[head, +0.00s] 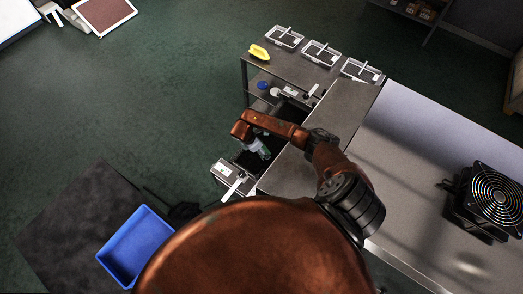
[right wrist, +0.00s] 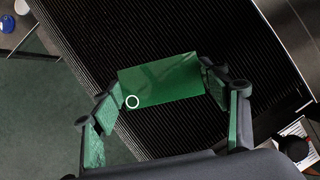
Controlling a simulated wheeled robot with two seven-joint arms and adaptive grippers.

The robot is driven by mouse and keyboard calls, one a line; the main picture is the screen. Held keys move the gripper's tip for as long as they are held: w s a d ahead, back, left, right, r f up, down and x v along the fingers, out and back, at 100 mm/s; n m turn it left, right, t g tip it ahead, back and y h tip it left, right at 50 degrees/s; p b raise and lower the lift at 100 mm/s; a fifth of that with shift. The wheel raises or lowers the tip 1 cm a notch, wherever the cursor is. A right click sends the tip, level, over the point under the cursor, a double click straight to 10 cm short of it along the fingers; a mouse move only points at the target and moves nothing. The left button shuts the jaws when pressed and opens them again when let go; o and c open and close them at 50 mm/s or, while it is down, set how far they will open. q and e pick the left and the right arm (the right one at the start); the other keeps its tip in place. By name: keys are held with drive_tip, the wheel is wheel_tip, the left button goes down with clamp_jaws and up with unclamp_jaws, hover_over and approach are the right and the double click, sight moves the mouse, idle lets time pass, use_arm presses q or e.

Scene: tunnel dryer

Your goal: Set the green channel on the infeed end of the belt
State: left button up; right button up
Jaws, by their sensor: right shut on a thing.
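The green channel (right wrist: 158,80) is a flat-faced green piece with a white ring mark near one corner. In the right wrist view it sits between the fingertips of my right gripper (right wrist: 163,88), which is shut on it. The black ribbed belt (right wrist: 215,40) lies below and behind it; I cannot tell whether the channel touches the belt. In the head view my right gripper (head: 259,147) points down over the dark belt opening, and the channel is mostly hidden there. A dark shape that looks like my left gripper (head: 183,212) shows at the lower left, its jaws unclear.
A grey dryer housing (head: 333,112) stands beside the belt, with a fan (head: 493,192) on the long top at right. Clear trays (head: 321,53) and a yellow object (head: 259,51) sit at the back. A blue bin (head: 137,245) stands on the floor at lower left.

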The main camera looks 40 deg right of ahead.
wheel_tip(320, 180, down, 2)
drive_tip(key=shift+w, duration=0.1)
drive_tip(key=shift+f, duration=0.15)
drive_tip(key=o, duration=1.3)
drive_tip(key=shift+r, duration=0.35)
drive_tip(key=b+v, duration=0.2)
drive_tip(key=v, duration=0.9)
drive_tip(key=shift+a+r, duration=0.2)
drive_tip(key=shift+r, duration=0.15)
